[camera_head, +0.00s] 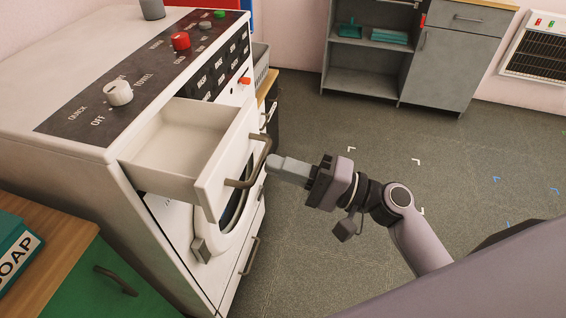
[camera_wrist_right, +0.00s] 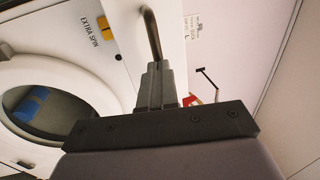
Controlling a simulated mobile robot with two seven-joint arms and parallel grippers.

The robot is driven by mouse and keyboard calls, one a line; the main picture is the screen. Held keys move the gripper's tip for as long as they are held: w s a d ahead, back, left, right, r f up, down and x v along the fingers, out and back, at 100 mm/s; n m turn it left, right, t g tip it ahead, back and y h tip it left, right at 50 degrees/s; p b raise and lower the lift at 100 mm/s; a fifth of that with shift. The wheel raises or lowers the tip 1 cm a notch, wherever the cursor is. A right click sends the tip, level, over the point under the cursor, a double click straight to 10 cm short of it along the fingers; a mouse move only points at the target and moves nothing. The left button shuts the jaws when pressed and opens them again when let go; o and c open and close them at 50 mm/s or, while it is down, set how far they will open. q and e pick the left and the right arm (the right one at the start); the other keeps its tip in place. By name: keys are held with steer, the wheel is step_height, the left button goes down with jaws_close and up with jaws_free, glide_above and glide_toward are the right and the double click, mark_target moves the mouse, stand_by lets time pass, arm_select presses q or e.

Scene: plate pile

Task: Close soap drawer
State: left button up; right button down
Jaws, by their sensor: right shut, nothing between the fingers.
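The soap drawer (camera_head: 178,145) is a white open tray pulled out from the upper front of a white washing machine (camera_head: 50,75). Its inside looks empty. A brown curved handle (camera_head: 250,165) is on its front face, and shows in the right wrist view (camera_wrist_right: 151,35). My right gripper (camera_head: 270,163) is shut and empty, with its fingertips at or very close to the handle; I cannot tell whether they touch. In the right wrist view the closed fingers (camera_wrist_right: 156,72) point at the handle's lower end. My left gripper is not in view.
The round washer door (camera_wrist_right: 45,105) is below the drawer, with something blue behind it. A soap box (camera_head: 18,255) stands on a wooden-topped green cabinet (camera_head: 115,285) at lower left. A grey cabinet (camera_head: 435,65) stands at the back. The floor to the right is mostly clear.

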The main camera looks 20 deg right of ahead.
mark_target(202, 162)
steer(key=f+b+x, duration=0.1)
steer(key=x, duration=0.4)
steer(key=f+b+x, duration=0.1)
steer(key=x, duration=0.4)
steer(key=f+b+x, duration=0.1)
steer(key=b+x, duration=0.1)
steer(key=x, duration=0.3)
steer(key=shift+w+a, duration=0.15)
steer(key=shift+a, duration=0.05)
steer(key=shift+r, duration=0.3)
